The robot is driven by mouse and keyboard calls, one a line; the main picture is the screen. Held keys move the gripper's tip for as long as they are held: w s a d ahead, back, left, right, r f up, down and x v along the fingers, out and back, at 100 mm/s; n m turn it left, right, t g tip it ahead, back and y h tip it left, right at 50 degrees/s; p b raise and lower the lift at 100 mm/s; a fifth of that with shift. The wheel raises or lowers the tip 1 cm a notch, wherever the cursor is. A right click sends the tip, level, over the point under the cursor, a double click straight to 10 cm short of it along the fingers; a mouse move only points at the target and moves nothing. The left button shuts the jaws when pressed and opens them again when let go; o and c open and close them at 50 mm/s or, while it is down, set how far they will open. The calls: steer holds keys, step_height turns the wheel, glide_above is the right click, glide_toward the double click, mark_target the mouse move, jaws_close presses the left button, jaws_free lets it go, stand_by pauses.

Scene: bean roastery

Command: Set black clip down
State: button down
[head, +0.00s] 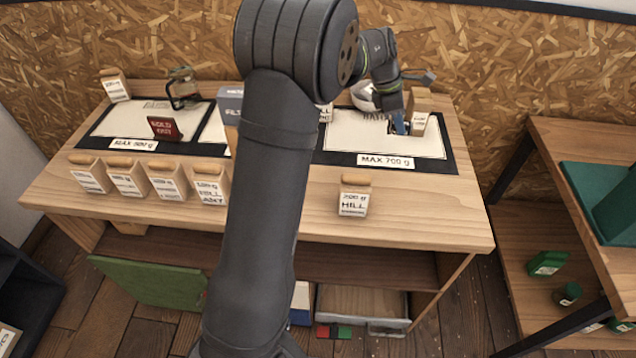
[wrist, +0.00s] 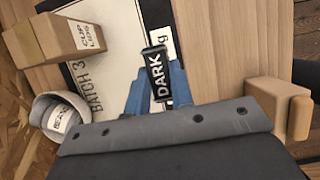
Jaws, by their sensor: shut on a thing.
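My gripper (head: 399,124) is over the right part of the right-hand mat (head: 340,140), which carries a "MAX 700 g" label. In the wrist view, the blue fingers of my gripper (wrist: 157,92) are shut on the black clip (wrist: 154,70), which bears the white word "DARK". The clip lies over the mat, whose cream face (wrist: 108,55) shows the print "BATCH 3". I cannot tell whether the clip touches the mat. In the head view the clip is too small and covered to make out.
A cardboard cup-lids box (wrist: 52,38) stands beside my gripper, and a white bowl (wrist: 60,118) is near it. A "HILL" bag (head: 354,195) stands at the bench's front. Several bags (head: 168,180) line the left front, with a red "SOLD OUT" sign (head: 163,128) behind.

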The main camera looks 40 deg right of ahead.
steer(key=w+a+m+g+y, duration=0.1)
steer(key=w+a+m+y, duration=0.2)
steer(key=a, duration=1)
steer(key=w+a+m, duration=0.3)
steer(key=a+m, duration=0.3)
steer(key=a, duration=0.6)
steer(key=f, duration=1)
steer(key=shift+s+a+f, duration=0.1)
steer(key=shift+a+f, duration=0.1)
steer(key=shift+f, duration=0.1)
steer(key=shift+f, duration=0.1)
steer(key=c, duration=1.3)
jaws_free()
steer(key=shift+o, duration=0.2)
steer(key=v, duration=1.2)
steer(key=shift+d, duration=0.1)
